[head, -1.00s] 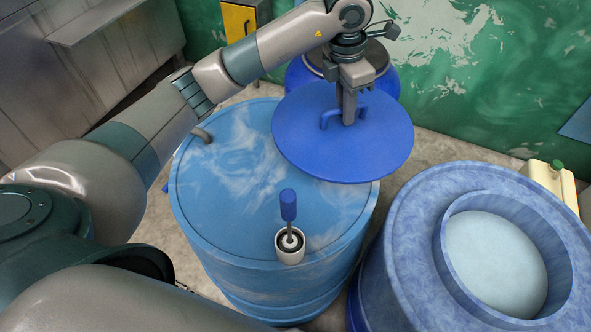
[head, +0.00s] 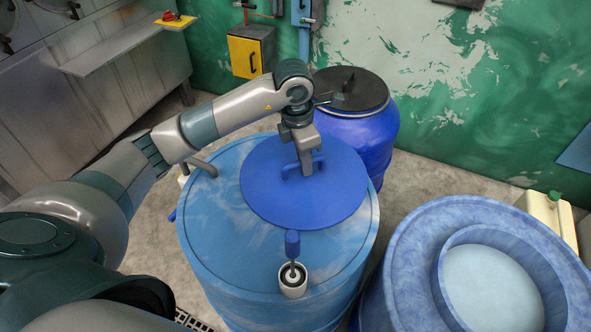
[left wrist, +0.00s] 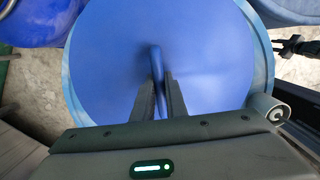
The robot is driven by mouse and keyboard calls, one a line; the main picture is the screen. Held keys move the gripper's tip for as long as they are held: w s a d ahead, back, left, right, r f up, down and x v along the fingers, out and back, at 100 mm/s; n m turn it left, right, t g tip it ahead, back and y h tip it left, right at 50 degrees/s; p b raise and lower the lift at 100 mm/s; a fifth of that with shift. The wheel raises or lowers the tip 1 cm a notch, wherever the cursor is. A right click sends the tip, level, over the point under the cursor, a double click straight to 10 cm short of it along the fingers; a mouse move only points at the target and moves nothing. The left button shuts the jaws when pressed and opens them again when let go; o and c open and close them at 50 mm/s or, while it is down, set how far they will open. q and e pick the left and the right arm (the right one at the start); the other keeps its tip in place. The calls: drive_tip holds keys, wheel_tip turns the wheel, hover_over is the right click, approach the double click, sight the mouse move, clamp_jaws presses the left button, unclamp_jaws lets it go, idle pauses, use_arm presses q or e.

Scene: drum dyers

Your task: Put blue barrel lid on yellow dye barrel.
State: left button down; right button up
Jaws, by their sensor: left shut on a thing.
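The blue barrel lid (head: 266,195) is a flat round disc with a loop handle. My left gripper (head: 306,168) is shut on the handle, also seen in the left wrist view (left wrist: 160,102). The lid is level over the back part of a light-blue barrel (head: 215,245); I cannot tell whether it touches the top. No barrel here looks yellow outside. An open blue barrel (head: 400,260) at the right has a pale round interior. A dark claw-like shape (left wrist: 292,46) at the wrist view's right edge is probably my right gripper; its jaws are unclear.
A white cup (head: 293,283) with a blue-handled tool stands on the light-blue barrel's front. A dark-blue barrel with a black lid (head: 345,90) stands behind. A cream canister (head: 550,215) is at the right. A yellow wall box (head: 250,55) hangs at the back.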

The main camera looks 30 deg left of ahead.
sight(295, 173)
use_arm(q)
drive_tip(key=shift+s+a+f, duration=0.2)
drive_tip(key=shift+a+f, duration=0.05)
drive_tip(key=shift+a, duration=0.2)
drive_tip(key=shift+s+a+f, duration=0.2)
drive_tip(key=shift+a, duration=0.25)
drive_tip(key=shift+a+f, duration=0.15)
use_arm(e)
drive_tip(key=shift+a+r, duration=0.5)
drive_tip(key=shift+a, duration=0.05)
drive_tip(key=shift+w, duration=0.1)
